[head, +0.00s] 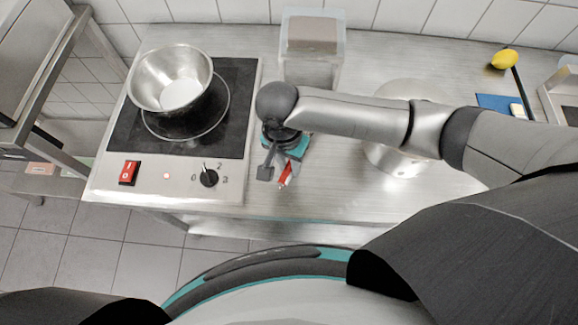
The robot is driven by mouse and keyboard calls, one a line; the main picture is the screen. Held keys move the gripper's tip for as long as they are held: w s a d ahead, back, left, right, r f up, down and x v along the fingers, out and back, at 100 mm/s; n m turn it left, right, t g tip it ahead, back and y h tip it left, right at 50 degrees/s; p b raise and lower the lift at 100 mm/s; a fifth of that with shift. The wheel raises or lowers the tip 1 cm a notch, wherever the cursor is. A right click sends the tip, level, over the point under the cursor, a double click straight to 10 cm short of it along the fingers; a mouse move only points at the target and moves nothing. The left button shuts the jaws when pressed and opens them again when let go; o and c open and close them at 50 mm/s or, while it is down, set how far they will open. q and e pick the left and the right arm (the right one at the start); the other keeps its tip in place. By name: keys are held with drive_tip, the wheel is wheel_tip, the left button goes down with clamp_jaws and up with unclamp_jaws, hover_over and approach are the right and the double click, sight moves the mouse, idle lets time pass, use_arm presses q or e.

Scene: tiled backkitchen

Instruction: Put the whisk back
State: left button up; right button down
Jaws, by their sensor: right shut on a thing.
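My right arm reaches in from the right, and its gripper (276,174) points down over the counter, just right of the hob. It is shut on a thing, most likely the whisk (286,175). Only a small red part with a pale end shows between the grey fingers. The wires are not visible, as the wrist and forearm cover much of that area. I cannot tell whether the held thing touches the counter. My left gripper is not in view.
A steel bowl (172,80) stands on the black hob (235,110) at left. A clear container (312,50) stands behind my wrist. A round steel pot (400,157) is partly hidden under my forearm. A yellow-headed, dark-handled utensil (505,60) and blue board (496,102) are at right.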

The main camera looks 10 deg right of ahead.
drive_tip(key=shift+f, duration=0.9)
drive_tip(key=c, duration=0.7)
unclamp_jaws()
drive_tip(key=shift+c, duration=0.2)
wheel_tip(320, 180, up, 12)
drive_tip(key=p, duration=0.3)
drive_tip(key=shift+w+a, duration=0.3)
drive_tip(key=shift+a, duration=0.15)
